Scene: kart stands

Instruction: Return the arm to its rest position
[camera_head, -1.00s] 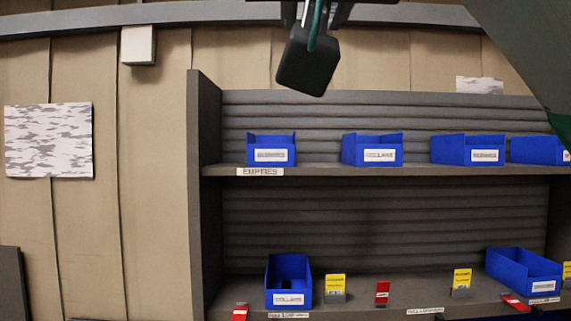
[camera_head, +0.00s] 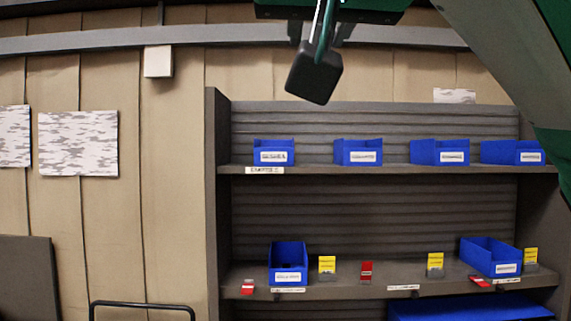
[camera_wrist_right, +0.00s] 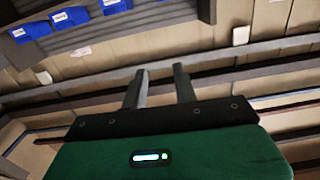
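My right gripper (camera_wrist_right: 160,76) shows in the right wrist view with its two grey fingers apart and nothing between them. It is in the air, with a wall and ceiling-high rails behind it. In the head view, my green right arm (camera_head: 500,70) crosses the upper right corner. A green body with dark parts and a hanging black block (camera_head: 314,75), parts of my own, shows at the top centre. My left gripper is not in view.
A grey shelf unit (camera_head: 380,172) stands ahead. Its upper board holds several blue bins (camera_head: 358,153). Its lower board holds a left bin (camera_head: 288,265), a right bin (camera_head: 490,255), and yellow and red cards. A black rail frame (camera_head: 140,305) stands at lower left.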

